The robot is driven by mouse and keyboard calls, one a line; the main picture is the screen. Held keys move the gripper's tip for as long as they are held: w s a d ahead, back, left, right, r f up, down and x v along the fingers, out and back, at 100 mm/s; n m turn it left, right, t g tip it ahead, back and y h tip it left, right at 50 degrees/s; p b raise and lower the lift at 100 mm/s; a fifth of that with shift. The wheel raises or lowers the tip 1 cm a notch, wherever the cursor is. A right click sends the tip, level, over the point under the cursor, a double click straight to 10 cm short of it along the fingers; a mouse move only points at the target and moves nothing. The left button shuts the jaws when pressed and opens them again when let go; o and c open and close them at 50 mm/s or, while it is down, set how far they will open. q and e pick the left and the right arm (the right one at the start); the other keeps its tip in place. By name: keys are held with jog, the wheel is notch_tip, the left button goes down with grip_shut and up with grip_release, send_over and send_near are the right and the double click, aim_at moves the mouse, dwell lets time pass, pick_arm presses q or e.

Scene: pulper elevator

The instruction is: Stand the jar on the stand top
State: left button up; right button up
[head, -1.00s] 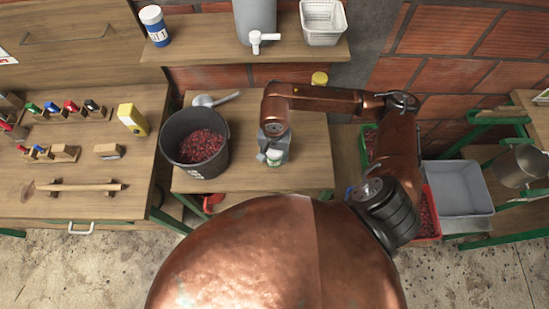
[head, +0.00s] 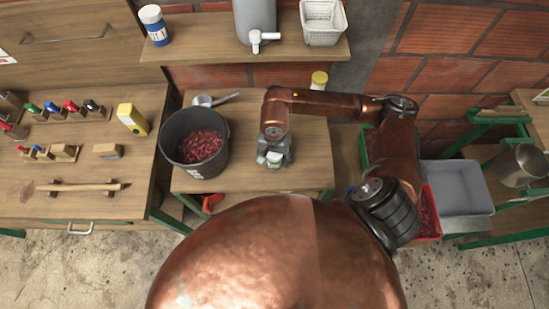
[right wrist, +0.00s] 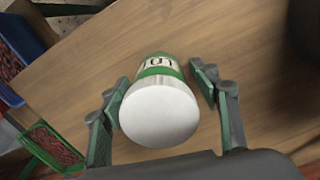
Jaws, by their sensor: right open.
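A small jar with a white lid and a green and white label stands in the right wrist view (right wrist: 160,110), lid toward the camera. In the head view it shows as a small pale and green shape (head: 273,159) at the right gripper, on or just above the wooden stand top (head: 235,178). My right gripper (right wrist: 161,76) is open, with one finger on each side of the jar. A narrow gap shows at the right finger; the left finger is very close, and I cannot tell whether it touches. The jar's base is hidden. My left gripper is out of view.
A black bucket of red cherries (head: 168,138) stands left of the jar, with a metal scoop (head: 203,100) behind it. A yellow-lidded container (head: 319,79) is behind the arm. A grey tub (head: 458,190) is at the right. The stand's right part is clear.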

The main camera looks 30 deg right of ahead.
jog(key=shift+r, duration=0.1)
notch_tip(320, 180, up, 12)
jog(key=shift+r+p, duration=0.1)
jog(key=shift+p, duration=0.2)
